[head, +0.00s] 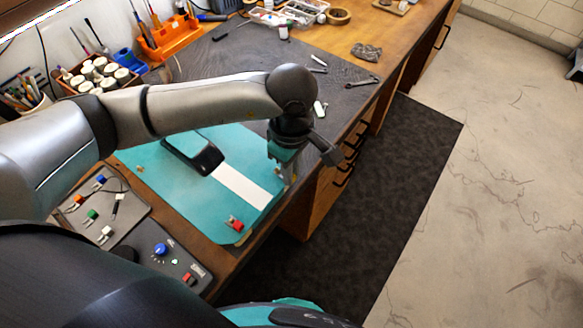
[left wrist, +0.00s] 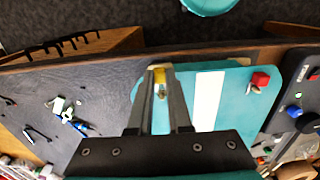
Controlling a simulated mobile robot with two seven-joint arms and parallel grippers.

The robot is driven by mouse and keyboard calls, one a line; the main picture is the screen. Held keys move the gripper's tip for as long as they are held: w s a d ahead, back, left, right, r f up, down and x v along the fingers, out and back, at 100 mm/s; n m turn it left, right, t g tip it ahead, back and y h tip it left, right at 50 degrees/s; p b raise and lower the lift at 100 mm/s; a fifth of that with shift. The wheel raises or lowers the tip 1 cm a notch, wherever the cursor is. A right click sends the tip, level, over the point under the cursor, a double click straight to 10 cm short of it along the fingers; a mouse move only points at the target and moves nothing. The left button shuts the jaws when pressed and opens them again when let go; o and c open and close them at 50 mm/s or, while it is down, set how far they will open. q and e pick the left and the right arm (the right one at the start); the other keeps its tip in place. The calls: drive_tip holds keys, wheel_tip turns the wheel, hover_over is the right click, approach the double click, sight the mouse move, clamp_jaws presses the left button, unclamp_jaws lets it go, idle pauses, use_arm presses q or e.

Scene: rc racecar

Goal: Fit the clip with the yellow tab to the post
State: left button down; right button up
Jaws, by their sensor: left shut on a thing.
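My left gripper (head: 283,170) points down over the front right part of the teal mat (head: 205,210). In the left wrist view its fingers (left wrist: 160,80) are shut on the yellow tab (left wrist: 159,75) of the clip. The rest of the clip is mostly hidden by the fingers. I cannot make out the post clearly. My right gripper is out of view.
A red-tabbed clip (head: 234,224) lies near the mat's front edge, beside a white strip (head: 240,187). A grey tray (head: 122,205) holds several coloured clips. A control box (head: 165,258) stands at the near corner. Tools lie on the dark mat (head: 330,90) beyond.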

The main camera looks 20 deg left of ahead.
use_arm(q)
drive_tip(key=shift+w+a+f+b, duration=0.1)
drive_tip(key=shift+w+a+b, duration=0.1)
drive_tip(key=shift+a, duration=0.25)
drive_tip(key=shift+w+a+b, duration=0.15)
drive_tip(key=shift+a+b, duration=0.05)
drive_tip(key=shift+a, duration=0.25)
idle(0.9)
drive_tip(key=c, duration=0.8)
unclamp_jaws()
drive_tip(key=shift+o, duration=0.2)
wheel_tip(320, 180, up, 15)
